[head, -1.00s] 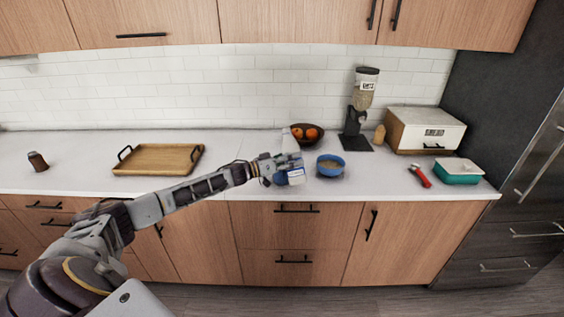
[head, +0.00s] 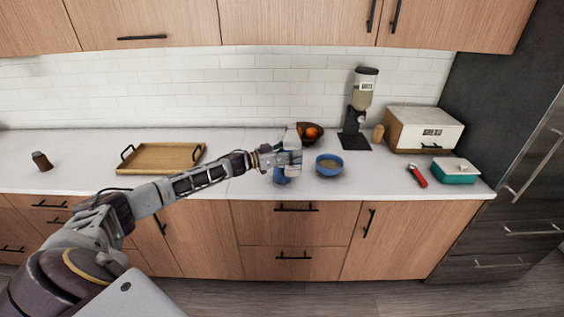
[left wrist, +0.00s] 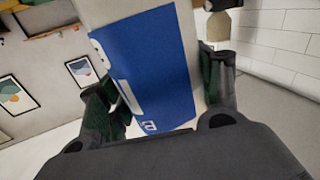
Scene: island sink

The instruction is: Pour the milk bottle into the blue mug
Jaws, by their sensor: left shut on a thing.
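My left gripper (head: 286,160) is shut on the milk bottle (head: 291,138), a pale bottle partly hidden by the gripper in the head view. In the left wrist view the bottle's blue label (left wrist: 150,70) fills the space between the two dark fingers. The blue mug (head: 281,177) is on the counter just below the gripper, partly covered by it. Whether the bottle is over the mug's opening, and whether any milk flows, I cannot tell. My right gripper is not in view.
A blue bowl (head: 329,166) stands close to the right of the gripper. A fruit bowl (head: 310,134) and a dispenser (head: 358,120) stand behind. A wooden tray (head: 160,158) lies left. Red-handled tool (head: 417,175) and teal container (head: 456,172) are farther right.

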